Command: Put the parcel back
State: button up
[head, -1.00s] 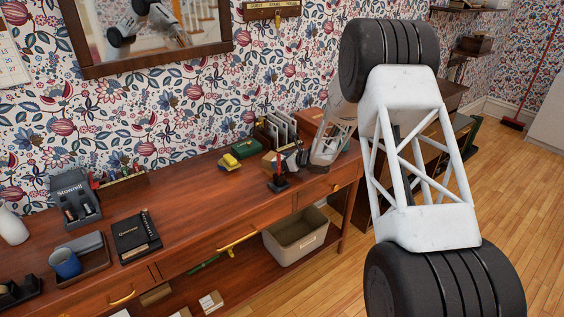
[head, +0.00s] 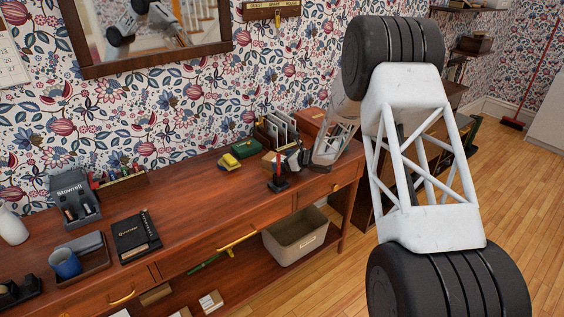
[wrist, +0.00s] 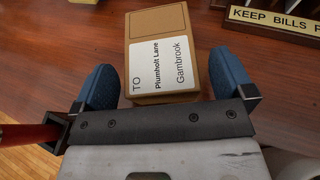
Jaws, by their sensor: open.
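The parcel (wrist: 160,24) is a small brown cardboard box with a white label reading "TO Plumholt Lane Gambrook". It lies on the wooden desk. In the wrist view my gripper (wrist: 165,84) is open, with one blue finger on each side of the parcel's near end. The parcel lies mostly beyond the fingertips, with a gap on both sides. In the head view my gripper (head: 298,158) is low over the right end of the desk, and the parcel (head: 269,159) is partly hidden beside it.
A "KEEP BILLS" sign (wrist: 275,20) fronts the letter rack (head: 277,128) behind the parcel. A red pen in a dark stand (head: 278,175) is close to my gripper. A yellow object (head: 229,162) and green box (head: 245,147) stand left. The desk's middle (head: 195,205) is clear.

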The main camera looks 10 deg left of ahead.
jog(key=v, duration=1.1)
dwell(0.8)
